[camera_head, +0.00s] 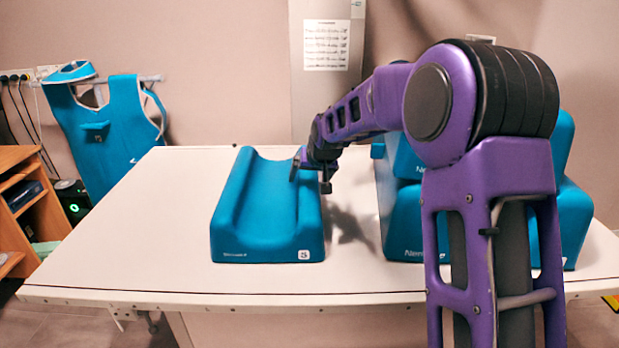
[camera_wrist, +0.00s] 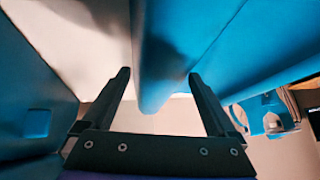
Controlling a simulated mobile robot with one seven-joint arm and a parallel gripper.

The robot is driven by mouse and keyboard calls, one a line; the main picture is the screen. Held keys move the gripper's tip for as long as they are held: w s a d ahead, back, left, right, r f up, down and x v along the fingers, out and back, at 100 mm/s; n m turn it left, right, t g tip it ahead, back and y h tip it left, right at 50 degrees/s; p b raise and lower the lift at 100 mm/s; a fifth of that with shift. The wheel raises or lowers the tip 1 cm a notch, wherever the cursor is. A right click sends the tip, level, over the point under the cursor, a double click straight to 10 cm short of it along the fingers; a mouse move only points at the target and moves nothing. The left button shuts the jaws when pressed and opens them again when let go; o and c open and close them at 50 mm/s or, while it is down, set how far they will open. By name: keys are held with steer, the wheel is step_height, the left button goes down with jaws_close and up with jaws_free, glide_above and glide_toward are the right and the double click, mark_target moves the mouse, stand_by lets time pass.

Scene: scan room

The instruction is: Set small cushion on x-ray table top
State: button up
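A teal cushion (camera_head: 262,225) with a long groove along its top lies on the white x-ray table top (camera_head: 130,235), left of the table's middle. My gripper (camera_head: 310,178) is at the cushion's right raised side, near its far end. In the wrist view my gripper (camera_wrist: 159,75) has its two fingers spread, with the edge of the teal cushion (camera_wrist: 165,60) reaching between them. The right finger overlaps the cushion in the picture; a gap shows beside the left finger. Whether either finger touches it I cannot tell.
Larger stacked teal cushions (camera_head: 400,215) stand on the table's right, partly hidden by my arm. A narrow strip of table separates them from the grooved cushion. The table's left part is clear. A teal apron (camera_head: 110,135) hangs at the left wall, near a wooden shelf (camera_head: 25,200).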

steer(key=p+v, duration=0.1)
steer(key=v, duration=1.1)
